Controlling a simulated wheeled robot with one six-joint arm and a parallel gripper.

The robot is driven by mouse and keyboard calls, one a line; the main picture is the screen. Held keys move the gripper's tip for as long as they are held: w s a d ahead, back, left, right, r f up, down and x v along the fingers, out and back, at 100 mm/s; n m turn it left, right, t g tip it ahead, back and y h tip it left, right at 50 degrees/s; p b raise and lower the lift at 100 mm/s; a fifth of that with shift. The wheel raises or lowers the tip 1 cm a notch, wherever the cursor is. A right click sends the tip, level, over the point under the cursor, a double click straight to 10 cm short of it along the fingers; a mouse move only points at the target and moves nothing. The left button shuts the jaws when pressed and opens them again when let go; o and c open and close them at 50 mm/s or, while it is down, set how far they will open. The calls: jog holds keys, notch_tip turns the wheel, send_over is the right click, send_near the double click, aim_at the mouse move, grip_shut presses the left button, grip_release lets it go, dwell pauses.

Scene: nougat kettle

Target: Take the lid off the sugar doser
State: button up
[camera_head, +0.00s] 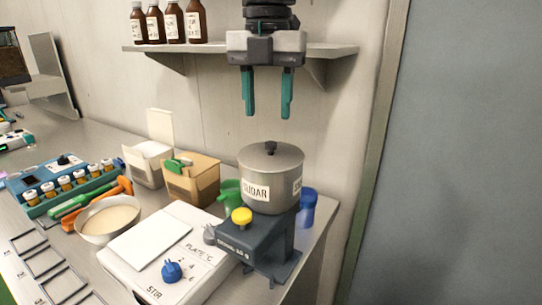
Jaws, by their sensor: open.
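The sugar doser (268,190) stands at the right end of the counter. It is a grey metal pot with "SUGAR" labels, set on a dark blue base (258,245) with a yellow knob (241,216). Its grey lid (285,159) sits on top, with a small dark knob (271,147) in the middle. My gripper (267,112) is above the lid, pointing down, with its two teal fingers apart and nothing between them. There is a clear gap between the fingertips and the lid's knob.
A white hot plate (155,255) with a blue knob is left of the doser. Behind are a cardboard box (190,183), a green cup (229,193) and a blue cup (308,205). A wall shelf (330,50) with brown bottles (174,22) is behind my gripper.

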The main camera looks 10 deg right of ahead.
aim_at(271, 142)
jog(key=f, duration=0.6)
jog(key=shift+w+d+f, duration=0.1)
jog(key=shift+d, duration=0.2)
grip_shut()
